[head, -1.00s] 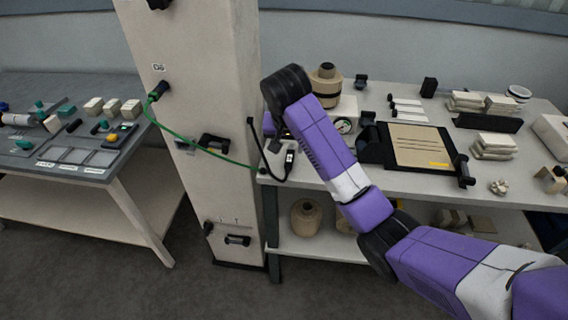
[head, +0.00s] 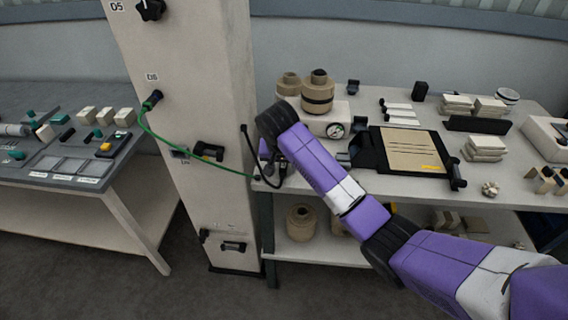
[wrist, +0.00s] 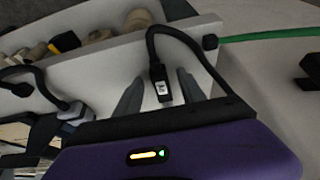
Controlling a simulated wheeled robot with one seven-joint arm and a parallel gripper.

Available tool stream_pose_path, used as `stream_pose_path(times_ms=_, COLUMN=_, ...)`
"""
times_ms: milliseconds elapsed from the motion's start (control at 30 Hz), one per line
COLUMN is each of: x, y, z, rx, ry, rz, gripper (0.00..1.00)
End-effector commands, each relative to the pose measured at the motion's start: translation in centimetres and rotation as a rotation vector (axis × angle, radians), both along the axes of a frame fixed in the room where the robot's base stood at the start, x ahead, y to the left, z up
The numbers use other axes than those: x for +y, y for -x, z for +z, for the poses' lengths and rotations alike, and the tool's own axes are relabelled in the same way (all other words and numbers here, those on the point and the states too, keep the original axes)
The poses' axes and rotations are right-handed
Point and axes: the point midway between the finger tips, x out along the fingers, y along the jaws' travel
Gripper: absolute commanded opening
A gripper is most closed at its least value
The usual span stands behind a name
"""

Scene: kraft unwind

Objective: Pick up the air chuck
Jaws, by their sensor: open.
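The air chuck, which I take to be the small black fitting with a white label (wrist: 159,84), hangs at the end of a looped black hose (wrist: 186,34) in the wrist view. My gripper (wrist: 160,92) is open, with one grey finger on each side of the chuck. I cannot tell whether either finger touches it. In the head view my gripper (head: 268,172) is at the left front corner of the right-hand table, mostly hidden by my wrist. The dark hose end shows beside it, but the chuck is not clear there.
A pale pillar (head: 222,120) stands just left of my gripper, and a green hose (head: 190,160) runs from it to the table corner. The right-hand table (head: 400,188) holds a gauge box (head: 322,124), a black-framed board (head: 410,150) and several pale blocks.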

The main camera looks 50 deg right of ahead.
Motion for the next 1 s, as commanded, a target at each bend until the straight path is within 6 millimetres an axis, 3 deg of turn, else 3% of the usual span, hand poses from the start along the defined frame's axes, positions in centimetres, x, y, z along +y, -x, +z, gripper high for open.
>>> stream_pose_path(times_ms=67, x=0.0, y=0.0, z=0.0, rx=0.0, ry=0.0, rz=0.0, gripper=0.43)
stream_pose_path(times_ms=300, x=0.0, y=0.0, z=0.0, rx=0.0, ry=0.0, rz=0.0, gripper=0.0)
stream_pose_path(times_ms=767, x=0.0, y=-0.1, z=0.5, rx=-0.001, ry=0.0, rz=0.0, gripper=0.0)
stream_pose_path(times_ms=1000, x=0.0, y=-0.1, z=3.2, rx=-0.005, ry=0.001, rz=0.001, gripper=0.0)
